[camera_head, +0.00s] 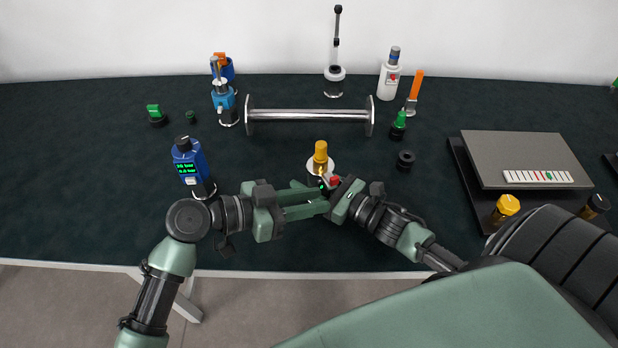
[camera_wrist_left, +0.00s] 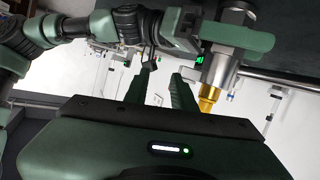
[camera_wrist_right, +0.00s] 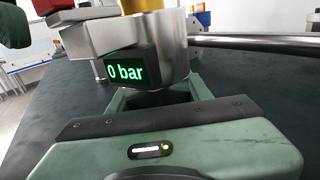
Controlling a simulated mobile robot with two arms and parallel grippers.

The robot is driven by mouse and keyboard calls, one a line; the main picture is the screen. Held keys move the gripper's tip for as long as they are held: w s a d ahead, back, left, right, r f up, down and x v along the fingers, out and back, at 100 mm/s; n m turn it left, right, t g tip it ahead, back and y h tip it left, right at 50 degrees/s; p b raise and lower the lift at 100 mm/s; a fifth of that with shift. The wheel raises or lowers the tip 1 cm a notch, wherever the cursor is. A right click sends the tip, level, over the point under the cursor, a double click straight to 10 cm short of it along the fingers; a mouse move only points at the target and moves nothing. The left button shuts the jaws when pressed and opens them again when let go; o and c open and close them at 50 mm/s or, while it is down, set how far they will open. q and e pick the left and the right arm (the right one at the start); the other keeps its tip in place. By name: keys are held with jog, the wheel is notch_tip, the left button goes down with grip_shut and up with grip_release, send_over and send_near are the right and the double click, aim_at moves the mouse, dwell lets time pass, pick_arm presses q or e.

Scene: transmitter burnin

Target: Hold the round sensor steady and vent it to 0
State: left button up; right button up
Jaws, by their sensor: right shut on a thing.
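The round sensor (camera_wrist_right: 170,45) is a silver cylinder with a green-lit display reading "0 bar" in the right wrist view. In the head view its gold top (camera_head: 320,152) points up, with a small red part (camera_head: 335,181) in front. My right gripper (camera_head: 331,193) is shut on the sensor's lower part; the exact contact is partly hidden. My left gripper (camera_head: 323,202) is open close to the sensor's near side. In the left wrist view its two fingers (camera_wrist_left: 160,85) are apart with nothing clearly between them, beside the gold part (camera_wrist_left: 208,98).
A blue device (camera_head: 187,158) with a green display stands left. A silver bar (camera_head: 310,115) lies behind the sensor. A black ring (camera_head: 405,159) and a green-topped fitting (camera_head: 399,122) are to the right. A grey box (camera_head: 515,150) is farther right.

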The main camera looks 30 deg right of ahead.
aim_at(330, 180)
pick_arm(q)
jog(key=shift+m, duration=0.6)
jog(key=shift+w+d+r, duration=0.1)
jog(key=shift+w+d, duration=0.2)
jog(key=shift+d, duration=0.75)
jog(key=shift+w+d+r, duration=0.1)
jog(key=shift+w+d, duration=0.2)
jog(key=shift+d, duration=0.7)
jog(key=shift+w+d, duration=0.3)
jog(key=shift+d, duration=0.75)
jog(key=shift+c, duration=0.3)
grip_shut()
